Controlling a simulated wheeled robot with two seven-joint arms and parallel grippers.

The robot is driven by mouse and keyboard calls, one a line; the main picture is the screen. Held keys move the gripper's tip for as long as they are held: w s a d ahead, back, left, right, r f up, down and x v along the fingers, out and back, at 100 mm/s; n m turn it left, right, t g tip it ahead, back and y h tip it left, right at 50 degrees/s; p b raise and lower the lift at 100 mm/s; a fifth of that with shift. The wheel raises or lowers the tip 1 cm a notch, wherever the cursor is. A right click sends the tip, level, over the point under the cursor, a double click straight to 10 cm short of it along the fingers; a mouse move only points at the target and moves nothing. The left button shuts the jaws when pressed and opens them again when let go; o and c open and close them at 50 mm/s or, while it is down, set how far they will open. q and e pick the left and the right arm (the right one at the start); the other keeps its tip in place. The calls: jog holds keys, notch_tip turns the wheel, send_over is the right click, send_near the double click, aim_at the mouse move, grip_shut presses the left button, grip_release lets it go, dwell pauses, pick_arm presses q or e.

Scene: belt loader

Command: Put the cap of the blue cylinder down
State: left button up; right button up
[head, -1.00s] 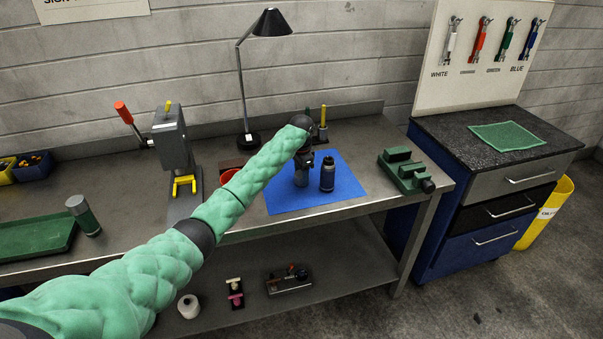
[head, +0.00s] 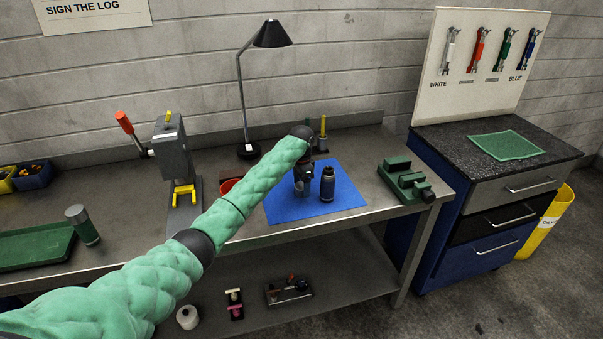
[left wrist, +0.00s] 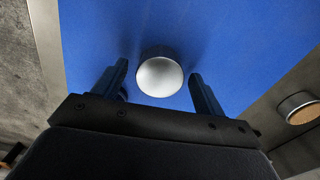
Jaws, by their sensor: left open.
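My left gripper (head: 303,188) is over the blue mat (head: 285,208) on the bench. In the left wrist view its two fingers (left wrist: 158,92) stand apart. Between them is a short dark round piece with a silver top (left wrist: 160,76), which looks like the cap; neither finger visibly touches it. The blue mat (left wrist: 200,30) is behind it. A dark upright cylinder with a narrower grey top (head: 327,186) stands on the mat just right of the gripper in the head view; its blue colour is hard to tell. The gripper mostly hides the cap there. My right gripper is not in view.
A green fixture block (head: 406,181) is right of the mat. A red cup (head: 229,185), a lever press (head: 174,155) and a desk lamp (head: 248,150) are left and behind. A green-grey cylinder (head: 83,225) stands by a green tray (head: 35,246). The mat's front right is clear.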

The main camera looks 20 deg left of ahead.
aim_at(301, 186)
pick_arm(q)
notch_tip(301, 186, up, 2)
jog(key=shift+r+b, duration=0.2)
jog(key=shift+b, duration=0.55)
notch_tip(301, 186, up, 10)
jog(key=b, duration=0.3)
jog(key=shift+b, duration=0.3)
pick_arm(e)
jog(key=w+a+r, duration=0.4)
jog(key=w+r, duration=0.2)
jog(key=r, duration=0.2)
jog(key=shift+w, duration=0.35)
pick_arm(q)
jog(key=shift+f, duration=0.15)
